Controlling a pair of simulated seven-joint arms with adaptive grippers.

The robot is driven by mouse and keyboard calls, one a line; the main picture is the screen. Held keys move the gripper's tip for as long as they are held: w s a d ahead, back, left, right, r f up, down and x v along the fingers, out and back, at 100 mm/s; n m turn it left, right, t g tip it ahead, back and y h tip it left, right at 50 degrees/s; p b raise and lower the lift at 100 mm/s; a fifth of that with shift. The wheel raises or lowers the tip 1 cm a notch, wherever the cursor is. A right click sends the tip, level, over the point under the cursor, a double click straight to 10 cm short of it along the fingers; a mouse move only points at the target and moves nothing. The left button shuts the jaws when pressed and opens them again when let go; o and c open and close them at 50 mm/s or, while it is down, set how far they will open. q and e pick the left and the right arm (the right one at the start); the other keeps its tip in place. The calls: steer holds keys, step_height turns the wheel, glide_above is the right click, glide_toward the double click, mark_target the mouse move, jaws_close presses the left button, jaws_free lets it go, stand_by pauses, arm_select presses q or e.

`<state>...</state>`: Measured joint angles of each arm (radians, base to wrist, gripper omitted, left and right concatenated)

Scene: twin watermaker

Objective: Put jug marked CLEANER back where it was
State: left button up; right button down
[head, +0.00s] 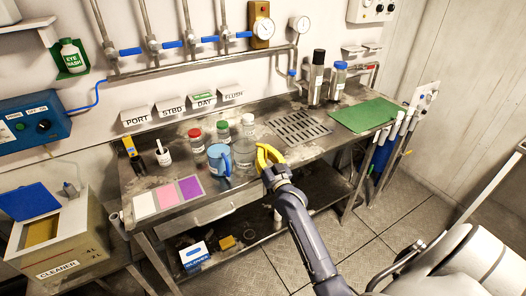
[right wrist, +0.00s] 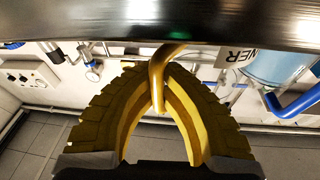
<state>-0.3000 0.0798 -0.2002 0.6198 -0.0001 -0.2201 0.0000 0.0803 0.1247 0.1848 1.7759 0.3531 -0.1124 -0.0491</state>
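A clear, see-through jug (head: 243,157) is by the front edge of the steel bench, just right of a blue jug (head: 218,160). In the right wrist view a white label (right wrist: 240,55) ending in "NER" shows beside the blue jug (right wrist: 278,66). My right gripper (head: 265,156) is at the right side of the clear jug. Its yellow fingers close around a yellowish upright handle (right wrist: 157,85). I cannot tell whether the jug touches the bench. Three coloured squares, white (head: 144,204), pink (head: 167,195) and purple (head: 190,188), lie at the left. My left gripper is out of view.
A tank (head: 75,245) labelled CLEANER, its blue lid open, stands at lower left. Capped bottles (head: 196,140) stand behind the jugs. A drain grate (head: 298,127), a green mat (head: 364,115) and two tall bottles (head: 316,78) (head: 337,82) are to the right.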

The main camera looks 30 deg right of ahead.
steer(key=c, duration=2.2)
jaws_free()
steer(key=shift+f, duration=0.15)
steer(key=c, duration=1.6)
jaws_free()
